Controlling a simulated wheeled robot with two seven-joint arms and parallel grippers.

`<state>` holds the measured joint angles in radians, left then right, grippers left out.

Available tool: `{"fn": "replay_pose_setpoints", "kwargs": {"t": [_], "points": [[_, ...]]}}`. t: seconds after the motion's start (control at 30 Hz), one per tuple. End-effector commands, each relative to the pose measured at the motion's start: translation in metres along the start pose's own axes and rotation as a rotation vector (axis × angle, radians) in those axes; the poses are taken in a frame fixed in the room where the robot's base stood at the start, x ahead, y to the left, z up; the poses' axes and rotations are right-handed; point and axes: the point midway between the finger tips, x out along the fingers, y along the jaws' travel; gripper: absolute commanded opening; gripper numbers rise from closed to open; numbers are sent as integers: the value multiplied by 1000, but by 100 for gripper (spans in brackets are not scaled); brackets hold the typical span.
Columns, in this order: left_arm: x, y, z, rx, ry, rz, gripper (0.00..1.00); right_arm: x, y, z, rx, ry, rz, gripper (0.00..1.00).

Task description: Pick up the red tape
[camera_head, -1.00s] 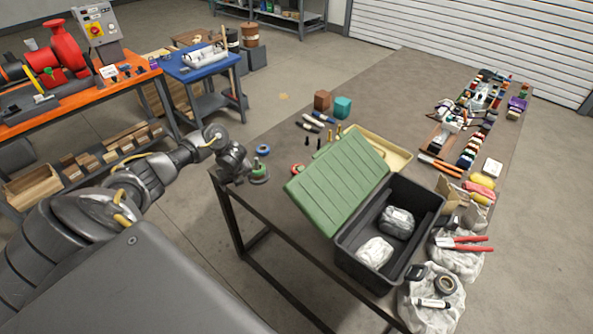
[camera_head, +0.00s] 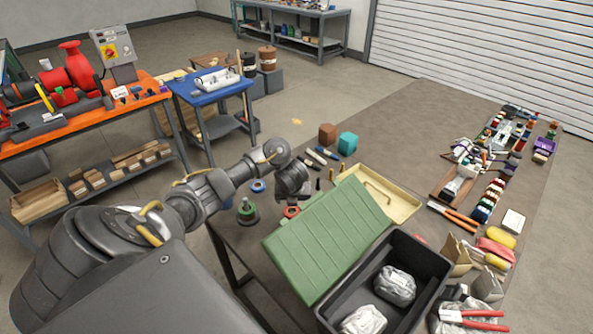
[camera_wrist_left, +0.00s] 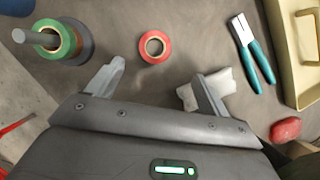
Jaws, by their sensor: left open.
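The red tape (camera_wrist_left: 154,47) is a small roll lying flat on the grey-brown table, seen in the left wrist view ahead of my left gripper and between the lines of its two fingers. In the head view the red tape (camera_head: 291,211) shows just below my left gripper (camera_head: 294,196), partly hidden by the wrist. My left gripper (camera_wrist_left: 157,82) is open, with nothing between its fingers. A white object (camera_wrist_left: 209,90) lies at its right finger, partly covered by it. My right gripper is not in view.
A spindle with a green tape roll (camera_wrist_left: 58,40) stands left of the red tape. Teal-handled pliers (camera_wrist_left: 249,50) and a cream tray (camera_wrist_left: 298,75) lie to the right. The green lid (camera_head: 330,238) and black crate (camera_head: 440,262) stand close by in the head view.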

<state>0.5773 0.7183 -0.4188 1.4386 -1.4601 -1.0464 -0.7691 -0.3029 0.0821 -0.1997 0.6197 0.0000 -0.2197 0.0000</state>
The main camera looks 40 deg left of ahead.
Motion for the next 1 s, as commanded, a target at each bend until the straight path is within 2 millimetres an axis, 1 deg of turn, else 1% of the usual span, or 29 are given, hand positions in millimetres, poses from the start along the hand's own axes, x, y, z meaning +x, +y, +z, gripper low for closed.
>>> {"fn": "replay_pose_setpoints", "kwargs": {"t": [0.03,0.1,0.2,0.3,0.4,0.5,0.57,0.67,0.9,1.0], "points": [[12,3,-3,-6,2,2,80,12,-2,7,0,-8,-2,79],[24,5,-4,-8,2,4,80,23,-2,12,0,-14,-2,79],[37,6,-4,-10,3,5,80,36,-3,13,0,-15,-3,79],[48,6,-3,-7,2,5,80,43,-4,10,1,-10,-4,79],[53,4,-2,-7,2,4,80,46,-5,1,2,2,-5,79],[53,4,-1,-5,2,3,80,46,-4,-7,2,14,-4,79],[53,3,-1,-3,2,3,80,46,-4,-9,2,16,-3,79],[62,3,-3,-4,4,3,80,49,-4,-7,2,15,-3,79],[96,3,-3,-5,4,5,80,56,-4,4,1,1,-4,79],[103,3,-2,-5,2,3,80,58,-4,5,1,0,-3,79]]}}
